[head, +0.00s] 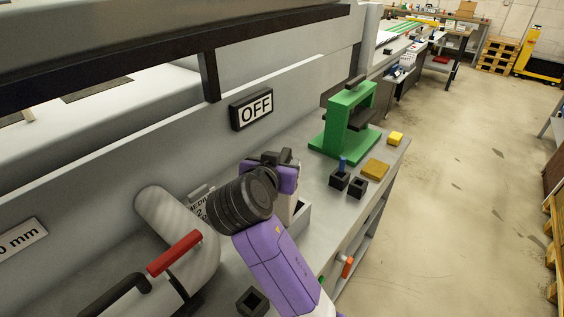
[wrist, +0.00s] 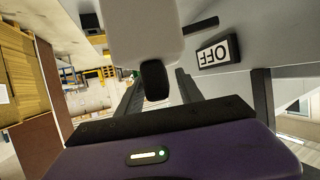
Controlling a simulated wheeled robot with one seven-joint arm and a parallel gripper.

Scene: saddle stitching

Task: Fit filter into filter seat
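My gripper (head: 280,160) is over the grey bench, turned along it. In the wrist view its two dark fingers (wrist: 160,88) stand apart. A pale block (wrist: 145,35) with a dark rounded knob (wrist: 155,82) is close below; it may be the filter. The knob shows between the fingers, and I cannot tell whether they touch it. In the head view a pale part (head: 284,208) shows under the purple gripper body. A grey open box (head: 301,222) is just behind it and partly hidden by my arm; I cannot tell whether it is the filter seat.
An OFF sign (head: 252,109) is on the machine wall. A green press (head: 346,125), black square holders (head: 340,180), a tan block (head: 375,169) and a yellow block (head: 395,138) stand further along the bench. A red-handled lever (head: 174,252) is at the near left. The aisle floor at right is clear.

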